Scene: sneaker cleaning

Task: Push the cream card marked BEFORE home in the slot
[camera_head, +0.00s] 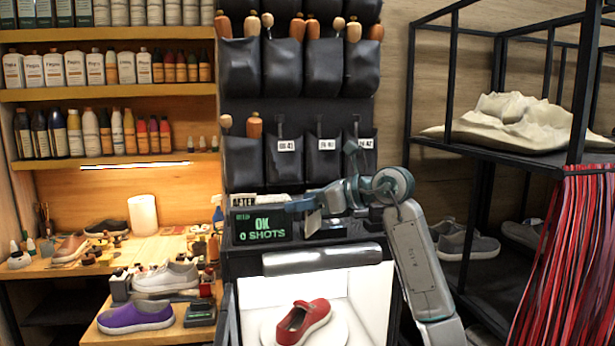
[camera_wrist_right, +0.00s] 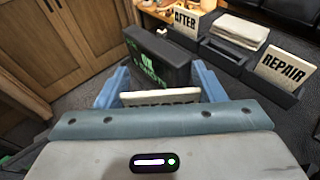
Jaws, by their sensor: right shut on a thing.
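The cream BEFORE card (camera_wrist_right: 160,97) is between the blue fingers of my right gripper (camera_wrist_right: 158,90) in the right wrist view. Only its upper part shows; the wrist housing hides most of its lettering and its lower edge. My right gripper is shut on it, in front of the dark display box (camera_wrist_right: 160,60). In the head view my right gripper (camera_head: 292,207) reaches left beside that box, which reads OK, 0 SHOTS (camera_head: 262,224). The slot under the card is hidden, so I cannot tell how deep the card sits. My left gripper is not in view.
An AFTER card (camera_wrist_right: 186,21) and a REPAIR card (camera_wrist_right: 285,67) stand in dark holders behind and right of the box. A folded cloth (camera_wrist_right: 240,31) lies between them. A red shoe (camera_head: 303,322) sits in the white photo booth below. Black shelving (camera_head: 480,150) stands at right.

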